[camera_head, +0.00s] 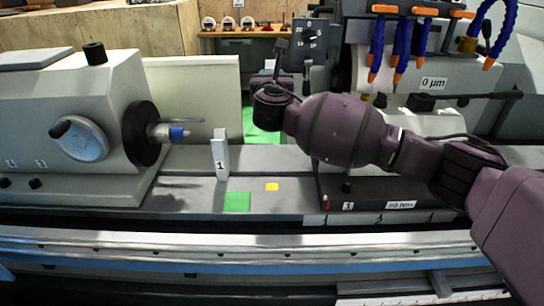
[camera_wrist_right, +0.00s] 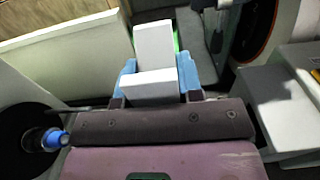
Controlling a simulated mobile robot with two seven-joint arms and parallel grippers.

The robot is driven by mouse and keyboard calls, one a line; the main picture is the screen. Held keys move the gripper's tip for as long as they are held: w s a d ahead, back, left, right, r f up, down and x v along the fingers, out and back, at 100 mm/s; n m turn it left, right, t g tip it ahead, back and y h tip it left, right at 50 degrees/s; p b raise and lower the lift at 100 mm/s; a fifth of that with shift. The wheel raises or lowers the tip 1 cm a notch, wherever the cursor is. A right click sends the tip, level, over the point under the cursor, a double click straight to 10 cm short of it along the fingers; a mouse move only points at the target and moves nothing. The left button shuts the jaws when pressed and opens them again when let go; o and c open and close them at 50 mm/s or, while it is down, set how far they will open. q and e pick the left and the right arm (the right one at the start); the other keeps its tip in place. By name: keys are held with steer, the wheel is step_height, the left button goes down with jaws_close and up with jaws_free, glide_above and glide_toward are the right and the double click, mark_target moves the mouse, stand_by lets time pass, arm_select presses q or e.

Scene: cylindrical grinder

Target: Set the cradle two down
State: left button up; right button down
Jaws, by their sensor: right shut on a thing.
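My right gripper (camera_wrist_right: 160,78) is shut on a pale grey L-shaped block, cradle two (camera_wrist_right: 152,48), held between its blue fingers in the right wrist view. No number shows on the side I see. In the head view my right arm reaches in from the right, over the machine bed, and its dark wrist is above the bed's far side; the fingers and the held block cannot be made out there. A pale upright block marked 1 (camera_head: 221,157) stands on the bed. My left gripper is out of view.
The workhead (camera_head: 75,130) with its black disc and blue-ringed tip stands at the left; the black disc (camera_wrist_right: 15,138) also shows in the wrist view. Hoses and nozzles (camera_head: 400,50) hang at the upper right. The bed around the coloured squares is clear.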

step_height(320, 180, down, 19)
steer(key=shift+r, duration=0.2)
stand_by(0.5)
steer(key=shift+f+b, duration=0.45)
steer(key=c, duration=0.8)
jaws_free()
steer(key=shift+o, duration=0.2)
steer(key=s, duration=1.2)
steer(key=shift+r+p, duration=0.4)
steer(key=shift+p, duration=0.05)
steer(key=shift+s, duration=0.1)
